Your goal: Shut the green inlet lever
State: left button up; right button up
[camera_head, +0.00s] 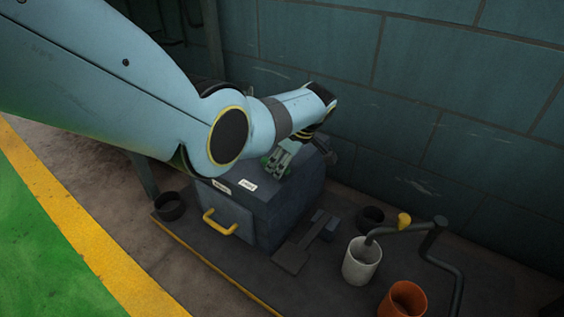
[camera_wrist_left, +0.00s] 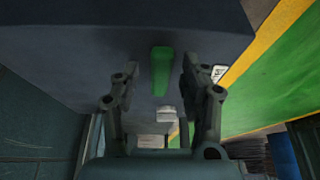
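The green inlet lever (camera_wrist_left: 161,70) is a short green bar on the dark top of the box (camera_wrist_left: 70,50). In the left wrist view it lies between the two fingers of my left gripper (camera_wrist_left: 160,72), with gaps on both sides. The gripper is open and holds nothing; its depth above the lever is hard to judge. In the head view my left gripper (camera_head: 279,164) points down over the top of the dark box (camera_head: 300,190), and only a little green shows beside the fingers. My right gripper is in neither view.
The box has a yellow handle (camera_head: 221,223) and white labels (camera_head: 248,185). A wall (camera_head: 420,100) rises close behind.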

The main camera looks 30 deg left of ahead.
pick_arm(q)
jog(key=shift+r, duration=0.1)
jog(key=v, duration=1.1)
jog(key=shift+d+r, duration=0.2)
jog(key=shift+r, duration=0.15)
jog(key=shift+w, duration=0.1)
